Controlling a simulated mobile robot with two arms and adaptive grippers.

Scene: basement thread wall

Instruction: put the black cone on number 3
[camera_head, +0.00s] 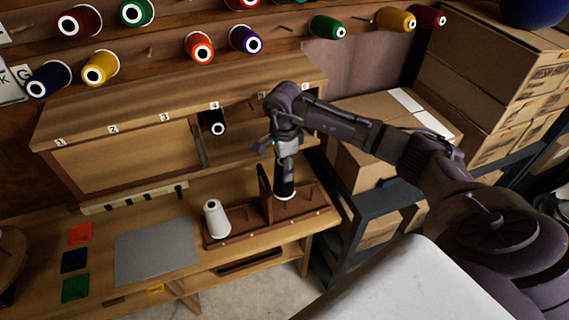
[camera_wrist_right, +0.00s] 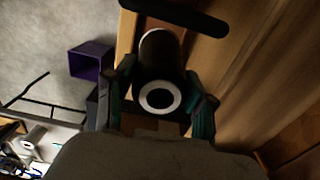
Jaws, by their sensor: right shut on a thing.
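My right gripper (camera_head: 284,165) points down over the right part of a wooden peg rack (camera_head: 262,232) on the bench. It is shut on a black cone (camera_head: 285,188), which is roughly upright with a pale rim at its lower end. I cannot tell whether the cone touches the rack. In the wrist view the black cone (camera_wrist_right: 160,62) sits between the two fingers, its white ring end facing the camera. Label number 3 (camera_head: 164,117) is on the top edge of the wooden shelf, left of label 4. My left gripper is not in view.
A white cone (camera_head: 216,220) stands on the rack's left part. Another dark cone (camera_head: 214,123) is below label 4 on the shelf. A grey mat (camera_head: 155,252) lies on the bench. Coloured cones hang on the wall above. Cardboard boxes (camera_head: 372,125) stand at right.

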